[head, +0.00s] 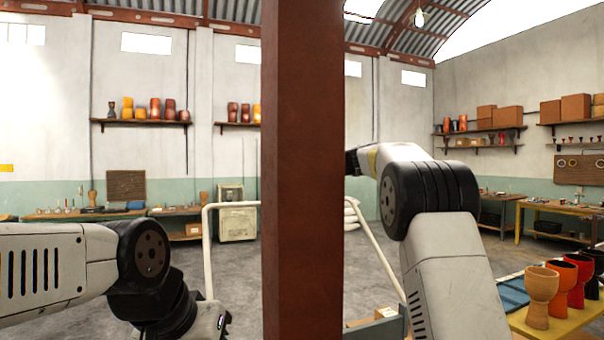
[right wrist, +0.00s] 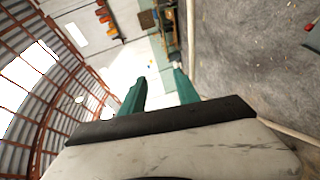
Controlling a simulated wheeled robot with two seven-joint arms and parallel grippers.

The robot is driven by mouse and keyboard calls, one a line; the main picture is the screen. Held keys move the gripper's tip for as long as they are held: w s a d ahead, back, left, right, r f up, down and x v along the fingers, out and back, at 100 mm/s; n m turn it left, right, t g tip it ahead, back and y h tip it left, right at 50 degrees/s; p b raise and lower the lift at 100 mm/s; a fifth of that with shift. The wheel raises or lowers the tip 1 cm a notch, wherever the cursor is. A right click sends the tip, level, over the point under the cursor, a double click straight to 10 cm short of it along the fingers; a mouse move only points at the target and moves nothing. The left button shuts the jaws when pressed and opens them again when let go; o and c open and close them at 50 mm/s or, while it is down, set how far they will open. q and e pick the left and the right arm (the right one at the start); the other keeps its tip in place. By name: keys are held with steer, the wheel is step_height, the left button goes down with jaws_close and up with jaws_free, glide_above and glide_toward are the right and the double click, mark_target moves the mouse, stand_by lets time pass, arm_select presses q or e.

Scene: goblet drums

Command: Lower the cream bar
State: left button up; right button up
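The cream bar (head: 232,204) is a bent tube. In the right wrist view, which is turned sideways, a pale tube (right wrist: 191,40) runs beside the fingers and another stretch (right wrist: 290,132) shows at lower right. My right gripper (right wrist: 160,92) has its green fingers apart, with nothing clearly between them; the post hides it in the head view. My left gripper (head: 221,322) is low, left of the post, partly cut off; its fingers are unclear.
A brown post (head: 302,170) blocks the middle of the head view. A yellow table (head: 560,326) with several goblet drums (head: 541,290) stands at right. A grey-blue box edge (head: 385,328) shows at bottom centre. Benches and shelves line the walls; open floor lies between.

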steer(key=v, duration=0.7)
steer(key=shift+s+d, duration=0.25)
steer(key=shift+d, duration=0.05)
steer(key=shift+r, duration=0.15)
